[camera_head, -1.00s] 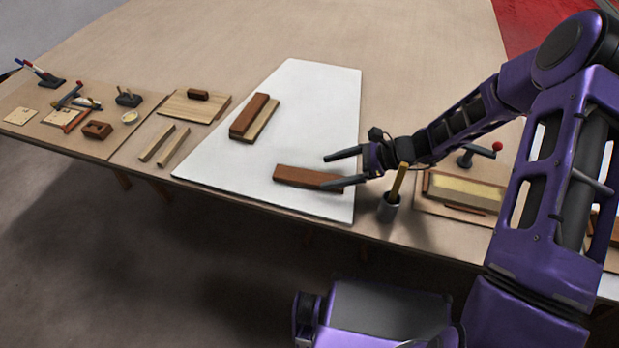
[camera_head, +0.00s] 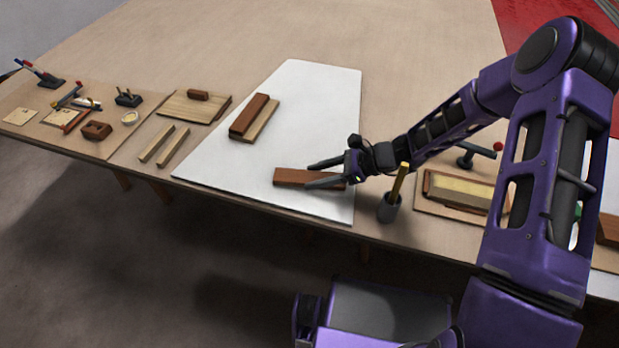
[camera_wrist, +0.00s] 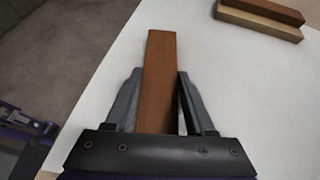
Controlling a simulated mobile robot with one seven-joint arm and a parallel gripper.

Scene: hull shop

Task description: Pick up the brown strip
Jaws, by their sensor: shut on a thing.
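The brown strip (camera_head: 291,177) lies on the white sheet (camera_head: 318,105), close to the sheet's front right edge. My gripper (camera_head: 308,174) is shut on its right-hand part, with one finger along each long side. In the wrist view the brown strip (camera_wrist: 160,75) runs between the two fingers of my gripper (camera_wrist: 158,90) and extends beyond their tips. The near end of the strip is hidden by the gripper body. The strip appears to rest on the sheet; I cannot see a gap beneath it.
Another brown strip (camera_head: 249,114) lies against a pale strip (camera_head: 264,127) farther back on the sheet. A grey cup (camera_head: 389,208) with a yellow stick stands just right of the sheet. Two pale strips (camera_head: 165,145) lie left of it. The table's front edge is near.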

